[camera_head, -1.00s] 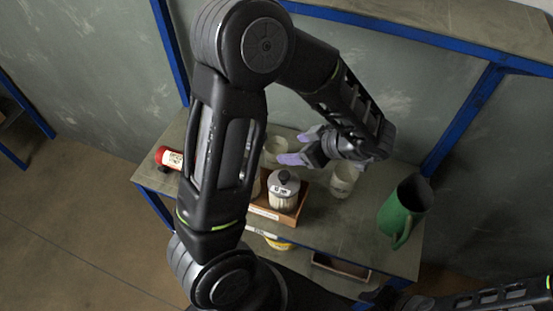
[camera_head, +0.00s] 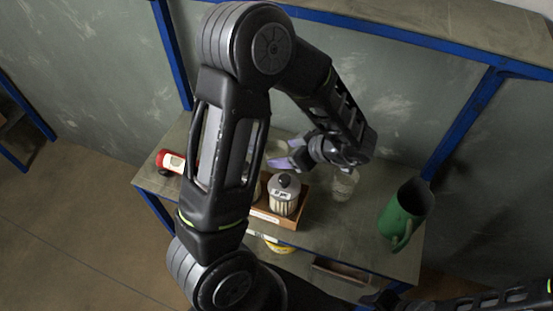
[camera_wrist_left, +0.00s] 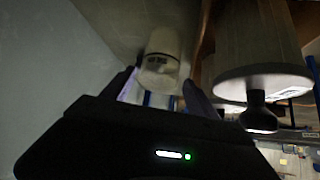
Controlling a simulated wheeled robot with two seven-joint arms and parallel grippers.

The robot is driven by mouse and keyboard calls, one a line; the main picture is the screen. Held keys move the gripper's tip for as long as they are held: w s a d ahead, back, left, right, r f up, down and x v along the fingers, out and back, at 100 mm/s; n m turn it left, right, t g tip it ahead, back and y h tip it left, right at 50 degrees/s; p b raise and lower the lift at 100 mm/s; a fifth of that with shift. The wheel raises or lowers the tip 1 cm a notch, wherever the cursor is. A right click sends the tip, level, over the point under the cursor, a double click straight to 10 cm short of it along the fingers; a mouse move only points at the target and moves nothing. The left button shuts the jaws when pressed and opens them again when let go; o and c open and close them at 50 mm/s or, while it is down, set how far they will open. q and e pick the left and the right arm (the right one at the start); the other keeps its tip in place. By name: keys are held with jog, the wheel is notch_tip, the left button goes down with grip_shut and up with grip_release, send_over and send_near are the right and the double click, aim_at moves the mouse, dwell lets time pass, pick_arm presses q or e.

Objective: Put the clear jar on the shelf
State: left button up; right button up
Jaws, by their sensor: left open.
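My left gripper (camera_head: 286,153) is open, its purple fingertips pointing left over the back of the table. A pale see-through jar (camera_head: 275,147) is at the fingertips, partly hidden by them and the arm. In the left wrist view this jar (camera_wrist_left: 161,55), with a small dark label, shows ahead between the open fingers, with no clear contact. A second see-through jar (camera_head: 343,184) stands below and right of the gripper. I cannot tell which is the task's clear jar. The dark end of my right arm shows at the bottom right; its fingers cannot be made out.
A lidded canister with a black knob (camera_head: 284,194) stands in a wooden tray (camera_head: 273,216), close to the left gripper. It looms right in the wrist view (camera_wrist_left: 262,60). Blue posts frame the grey table (camera_head: 345,230).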

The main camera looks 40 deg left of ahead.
aim_at(279, 153)
pick_arm(q)
jog(key=x, duration=0.3)
jog(key=shift+a+f, duration=0.15)
jog(key=shift+f, duration=0.05)
jog(key=shift+c, duration=0.5)
jog(key=c, duration=1.2)
notch_tip(279, 153, up, 10)
jog(key=shift+r+p, duration=0.1)
jog(key=shift+p, duration=0.4)
